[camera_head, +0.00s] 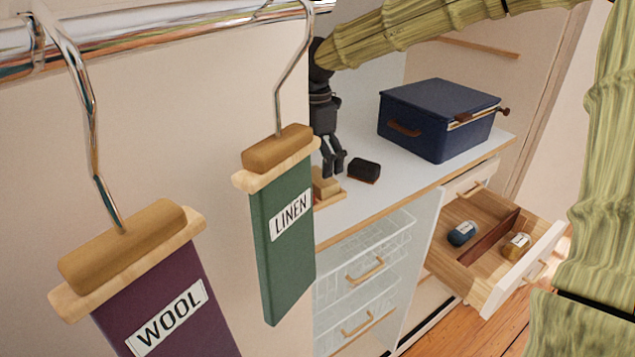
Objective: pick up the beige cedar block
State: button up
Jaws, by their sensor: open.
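A small beige wooden block (326,188), which looks like the cedar block, lies on the white counter top. The green LINEN hanger board hides part of its left side. My black gripper (334,174) points down over the counter with its fingers open. Its fingertips are just above or beside the block in the picture. I cannot tell whether they touch it or how far apart they are in depth. Nothing shows between the fingers.
A dark brush-like block (364,171) lies right of my gripper. A blue box (440,118) stands farther back. The open drawer (478,232) holds a blue roll (462,233) and a yellow roll (516,246). LINEN (284,245) and WOOL (165,300) hangers hang in front.

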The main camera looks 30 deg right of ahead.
aim_at(317, 177)
jog(key=shift+s+f, duration=0.2)
jog(key=shift+s, duration=0.05)
notch_tip(317, 177, down, 5)
jog(key=c, duration=0.9)
